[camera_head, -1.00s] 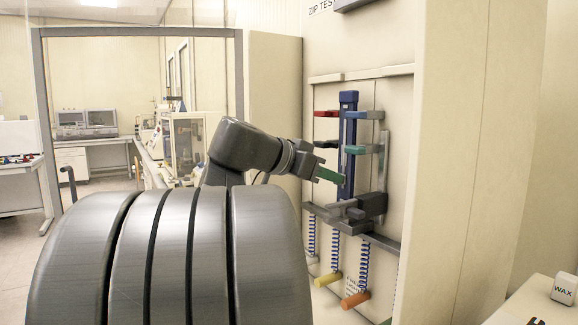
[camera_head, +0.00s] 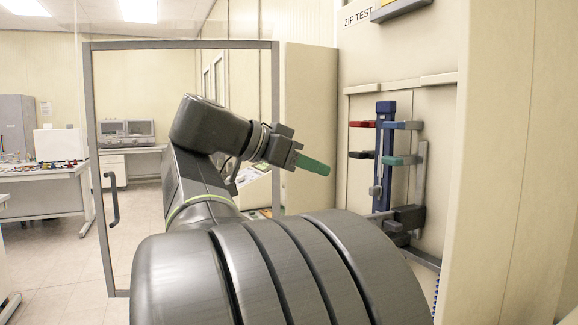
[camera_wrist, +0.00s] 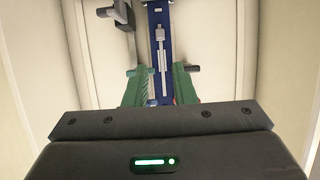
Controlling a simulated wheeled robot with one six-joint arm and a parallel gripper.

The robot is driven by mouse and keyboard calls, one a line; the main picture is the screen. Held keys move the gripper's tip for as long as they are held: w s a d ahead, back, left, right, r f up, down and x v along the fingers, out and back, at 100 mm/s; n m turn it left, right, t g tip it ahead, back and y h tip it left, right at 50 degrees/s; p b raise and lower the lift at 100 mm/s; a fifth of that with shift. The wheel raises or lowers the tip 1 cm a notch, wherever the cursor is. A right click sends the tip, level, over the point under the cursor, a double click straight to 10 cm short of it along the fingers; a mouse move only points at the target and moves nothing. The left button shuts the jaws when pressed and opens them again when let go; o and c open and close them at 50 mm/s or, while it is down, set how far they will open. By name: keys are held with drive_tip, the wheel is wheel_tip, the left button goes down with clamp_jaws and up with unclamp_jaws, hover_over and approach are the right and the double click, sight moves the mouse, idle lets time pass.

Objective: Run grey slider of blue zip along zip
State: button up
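The blue zip (camera_head: 386,140) stands upright on the test rig's panel at the right of the head view. Its blue strip also runs down the middle of the wrist view (camera_wrist: 151,60). The grey slider (camera_head: 375,190) sits near the zip's lower end; it shows near the top of the wrist view (camera_wrist: 160,35). My gripper (camera_head: 318,167), with green fingers, is in the air left of the zip, apart from it. In the wrist view its fingers (camera_wrist: 159,80) are spread either side of the strip, with nothing held.
Coloured clamps, red (camera_head: 362,124) and teal (camera_head: 400,160), stick out beside the zip. A dark grey clamp block (camera_head: 408,216) is at its lower right. A framed glass door (camera_head: 90,180) stands open at the left. My arm hides the rig's lower part.

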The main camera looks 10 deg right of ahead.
drive_tip(key=shift+c, duration=1.3)
drive_tip(key=shift+d+r+p, duration=0.15)
drive_tip(key=shift+r+p, duration=0.2)
drive_tip(key=shift+p, duration=0.05)
clamp_jaws()
drive_tip(key=w+d+r+g+y+p, duration=0.1)
drive_tip(key=w+d+r+y+p, duration=0.1)
drive_tip(key=d+r+y+p, duration=0.5)
drive_tip(key=h+p, duration=0.3)
drive_tip(key=p, duration=0.1)
hover_over(378, 186)
drive_tip(key=a, duration=0.3)
drive_tip(key=f, duration=0.4)
drive_tip(key=s+f, duration=0.1)
drive_tip(key=f, duration=0.1)
drive_tip(key=shift+d+f, duration=0.15)
drive_tip(key=shift+d, duration=0.1)
wheel_tip(378, 186, down, 2)
drive_tip(key=shift+w+f+p, duration=0.1)
drive_tip(key=shift+f+p, duration=0.1)
drive_tip(key=shift+p, duration=0.1)
drive_tip(key=shift+f, duration=0.8)
drive_tip(key=shift+a, duration=0.1)
